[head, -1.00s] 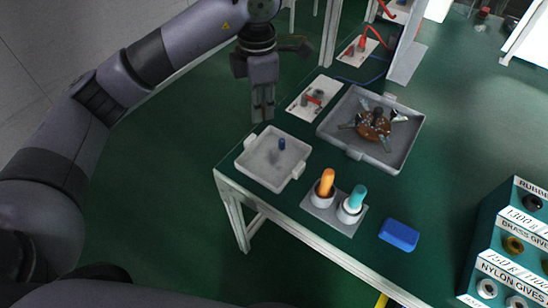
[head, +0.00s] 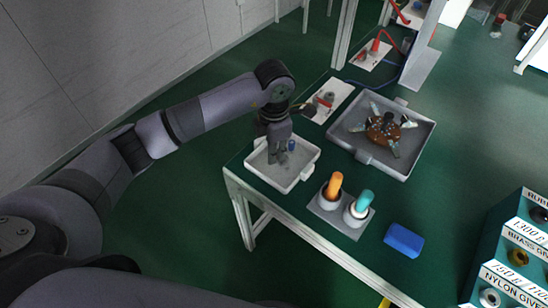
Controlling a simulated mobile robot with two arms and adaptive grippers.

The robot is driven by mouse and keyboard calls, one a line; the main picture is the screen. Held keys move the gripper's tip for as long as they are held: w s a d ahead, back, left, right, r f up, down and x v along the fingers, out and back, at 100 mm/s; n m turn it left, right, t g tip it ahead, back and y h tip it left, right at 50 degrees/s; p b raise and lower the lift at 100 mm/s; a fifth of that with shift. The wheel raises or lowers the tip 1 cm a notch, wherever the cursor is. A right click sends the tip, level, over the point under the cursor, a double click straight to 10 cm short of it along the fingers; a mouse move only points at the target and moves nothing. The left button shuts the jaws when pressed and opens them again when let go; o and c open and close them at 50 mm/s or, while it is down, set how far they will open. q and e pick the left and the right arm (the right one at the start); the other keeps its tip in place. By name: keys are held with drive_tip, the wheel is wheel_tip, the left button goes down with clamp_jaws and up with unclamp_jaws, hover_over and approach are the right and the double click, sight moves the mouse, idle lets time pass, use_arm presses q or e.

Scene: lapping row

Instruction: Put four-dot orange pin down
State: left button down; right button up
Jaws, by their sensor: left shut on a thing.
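My left gripper (head: 278,157) points down inside the pale square tray (head: 301,178) at the table's left corner. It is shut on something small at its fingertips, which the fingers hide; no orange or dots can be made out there. A small blue pin (head: 291,145) stands in the tray just right of the fingers. An orange rounded peg (head: 335,184) and a teal one (head: 364,200) stand in two cups on a grey plate in front of the tray. My right gripper is not in view.
A larger grey tray (head: 428,143) with a brown disc and metal clamps (head: 383,130) is behind to the right. A white board with a red-handled clamp (head: 326,101) lies behind the pale tray. A blue block (head: 404,240) lies near the front edge. A labelled rack (head: 510,250) stands far right.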

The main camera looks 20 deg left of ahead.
use_arm(q)
wheel_tip(320, 180, down, 4)
drive_tip(key=shift+f, duration=0.1)
drive_tip(key=shift+f, duration=0.15)
drive_tip(key=c, duration=1.6)
unclamp_jaws()
drive_tip(key=shift+o, duration=0.2)
